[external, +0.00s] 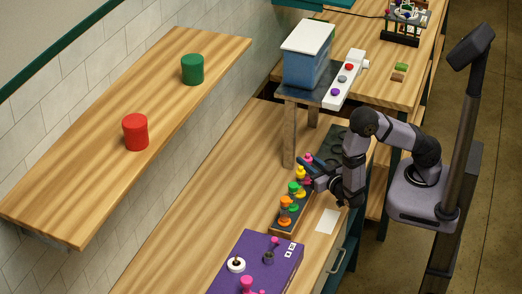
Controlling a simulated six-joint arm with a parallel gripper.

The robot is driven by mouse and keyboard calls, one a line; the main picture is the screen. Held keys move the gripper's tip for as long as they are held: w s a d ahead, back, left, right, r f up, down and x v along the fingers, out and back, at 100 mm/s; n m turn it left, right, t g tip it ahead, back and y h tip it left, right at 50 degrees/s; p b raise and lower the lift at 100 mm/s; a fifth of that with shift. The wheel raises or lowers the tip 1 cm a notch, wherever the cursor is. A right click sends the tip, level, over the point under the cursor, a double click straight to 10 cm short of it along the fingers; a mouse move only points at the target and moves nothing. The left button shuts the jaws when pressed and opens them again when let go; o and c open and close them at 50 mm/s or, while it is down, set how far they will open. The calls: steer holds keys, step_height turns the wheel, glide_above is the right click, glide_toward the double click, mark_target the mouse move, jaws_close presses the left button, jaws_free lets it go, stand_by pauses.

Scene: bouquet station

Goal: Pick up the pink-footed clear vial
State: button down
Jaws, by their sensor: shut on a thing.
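The pink-footed clear vial (308,158) stands at the far end of a row of vials, with pink showing at its top and lower down. Its clear middle is mostly hidden by my gripper and too small to make out. My gripper (308,170) reaches in from the right and is shut on this vial. It looks upright at the rack; I cannot tell whether its foot is clear of the rack.
A purple board (230,262) lies in front. A post-borne shelf with a blue box (308,65) rises behind. A white card (327,221) lies right.

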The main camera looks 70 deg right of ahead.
steer(key=shift+r, duration=0.25)
steer(key=shift+r+b, duration=0.65)
steer(key=shift+r, duration=4.15)
